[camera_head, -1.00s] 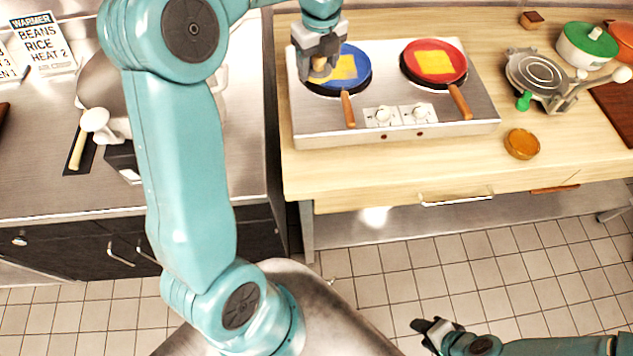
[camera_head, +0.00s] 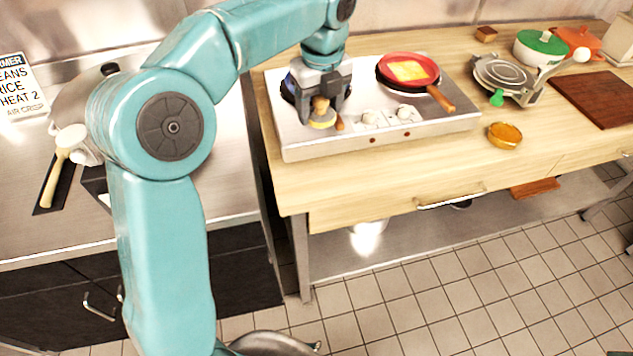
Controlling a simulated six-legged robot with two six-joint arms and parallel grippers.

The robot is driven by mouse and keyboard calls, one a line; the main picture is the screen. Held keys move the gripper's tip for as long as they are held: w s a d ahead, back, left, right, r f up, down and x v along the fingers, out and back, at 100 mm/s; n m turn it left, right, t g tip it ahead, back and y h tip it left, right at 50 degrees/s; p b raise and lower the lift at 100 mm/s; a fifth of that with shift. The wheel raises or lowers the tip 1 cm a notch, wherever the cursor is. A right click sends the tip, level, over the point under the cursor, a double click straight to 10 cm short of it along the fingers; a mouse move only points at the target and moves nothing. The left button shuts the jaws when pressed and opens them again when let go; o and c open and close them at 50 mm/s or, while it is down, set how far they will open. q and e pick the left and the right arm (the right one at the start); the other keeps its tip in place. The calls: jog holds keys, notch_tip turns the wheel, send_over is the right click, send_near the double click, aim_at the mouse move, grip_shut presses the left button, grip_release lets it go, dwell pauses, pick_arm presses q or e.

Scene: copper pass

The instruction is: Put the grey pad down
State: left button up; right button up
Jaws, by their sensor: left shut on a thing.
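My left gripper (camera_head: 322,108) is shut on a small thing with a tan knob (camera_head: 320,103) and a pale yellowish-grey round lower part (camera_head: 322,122). It seems to be the grey pad, though the jaws hide much of it. The gripper hangs over the front left of the steel two-burner stove (camera_head: 300,140). It covers most of the blue pan (camera_head: 288,86), whose rim shows at the left. I cannot tell whether the held thing touches anything below. My right gripper is out of view.
A red pan (camera_head: 430,68) with a yellow square sits on the stove's right side. A round metal press (camera_head: 503,73), an amber dish (camera_head: 504,135), a green-lidded pot (camera_head: 540,48) and a brown board (camera_head: 598,98) are to the right. The wooden counter in front of the stove (camera_head: 390,165) is clear.

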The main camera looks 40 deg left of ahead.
pick_arm(q)
jog(key=b, duration=0.1)
send_over(317, 177)
jog(key=f, duration=1.3)
jog(key=shift+s+d+f, duration=0.1)
jog(key=shift+d+f, duration=0.1)
jog(key=shift+d, duration=0.15)
notch_tip(317, 177, down, 5)
jog(key=shift+a, duration=0.15)
jog(key=shift+f, duration=0.15)
